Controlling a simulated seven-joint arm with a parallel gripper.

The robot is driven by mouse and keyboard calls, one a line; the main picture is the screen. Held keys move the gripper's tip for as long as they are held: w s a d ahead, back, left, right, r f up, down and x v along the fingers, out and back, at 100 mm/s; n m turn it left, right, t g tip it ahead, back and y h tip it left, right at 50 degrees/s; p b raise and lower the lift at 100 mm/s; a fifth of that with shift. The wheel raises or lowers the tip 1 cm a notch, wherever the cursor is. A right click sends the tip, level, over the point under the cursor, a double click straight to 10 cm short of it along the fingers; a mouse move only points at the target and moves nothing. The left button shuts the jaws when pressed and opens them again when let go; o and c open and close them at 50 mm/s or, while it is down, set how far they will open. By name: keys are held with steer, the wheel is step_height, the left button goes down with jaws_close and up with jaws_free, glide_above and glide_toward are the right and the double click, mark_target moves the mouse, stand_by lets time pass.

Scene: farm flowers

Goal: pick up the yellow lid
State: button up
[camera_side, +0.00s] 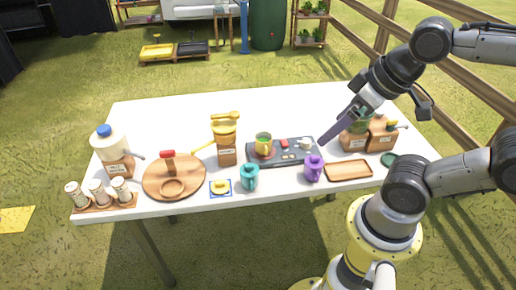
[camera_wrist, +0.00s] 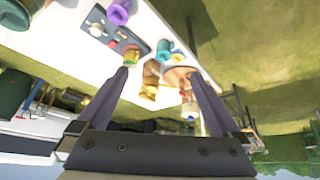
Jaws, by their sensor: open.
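A brown labelled canister (camera_side: 227,153) stands upright mid-table in the side view, with a yellow lid-like top (camera_side: 225,127) on it. A yellow piece (camera_side: 226,115) shows just above that top; its exact shape is unclear. In the wrist view the canister (camera_wrist: 152,70) shows between my fingers with its yellow top (camera_wrist: 148,91) toward the camera. My gripper (camera_side: 324,139) is open and empty, above the table to the right of the canister. It also shows in the wrist view (camera_wrist: 160,74), fingers wide apart.
A dark tray (camera_side: 262,157) with a yellow-green cup (camera_side: 264,144) lies between canister and gripper. A teal mug (camera_side: 250,178), purple mug (camera_side: 313,168) and small wooden tray (camera_side: 348,170) stand along the front. A round board (camera_side: 190,187) lies left. The table's back is clear.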

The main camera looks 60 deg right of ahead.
steer(key=w+r+n, duration=0.5)
steer(key=w+n, duration=0.2)
steer(key=n, duration=0.1)
steer(key=n+g, duration=0.6)
steer(key=n, duration=0.4)
glide_above(220, 182)
steer(key=f, duration=2.7)
steer(key=shift+d, duration=0.25)
steer(key=shift+a+f, duration=0.15)
steer(key=shift+f, duration=1.35)
steer(key=shift+a+f, duration=0.1)
steer(key=shift+f, duration=1.4)
steer(key=shift+w, duration=0.1)
steer(key=c, duration=1.3)
